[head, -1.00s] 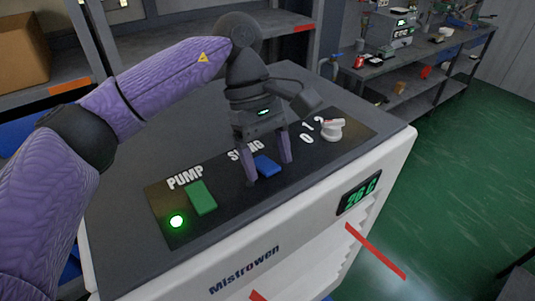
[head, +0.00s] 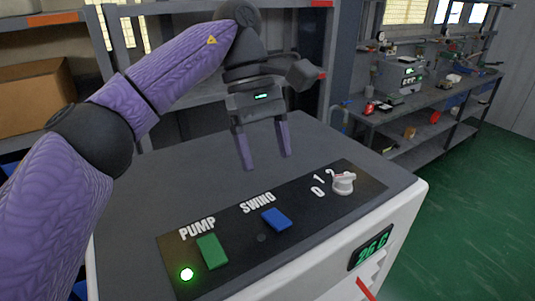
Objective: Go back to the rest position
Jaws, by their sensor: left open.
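My left gripper (head: 265,164) is open and empty. It hangs above the grey top of the machine (head: 130,205), behind the control panel and apart from it, with its fingers pointing down. On the panel (head: 310,207), the green PUMP switch (head: 212,252) has a lit green lamp (head: 187,274) beside it. The blue SWING switch (head: 277,219) is in the middle, and the lamp (head: 261,238) near it is dark. A white knob (head: 343,182) sits at the right by the marks 0, 1 and 2. My right gripper is not in view.
A display (head: 371,248) on the machine's front reads 26 C. A shelf with a cardboard box (head: 35,98) stands at the back left. A workbench (head: 425,115) with tools stands at the back right. The green floor (head: 470,210) at the right is clear.

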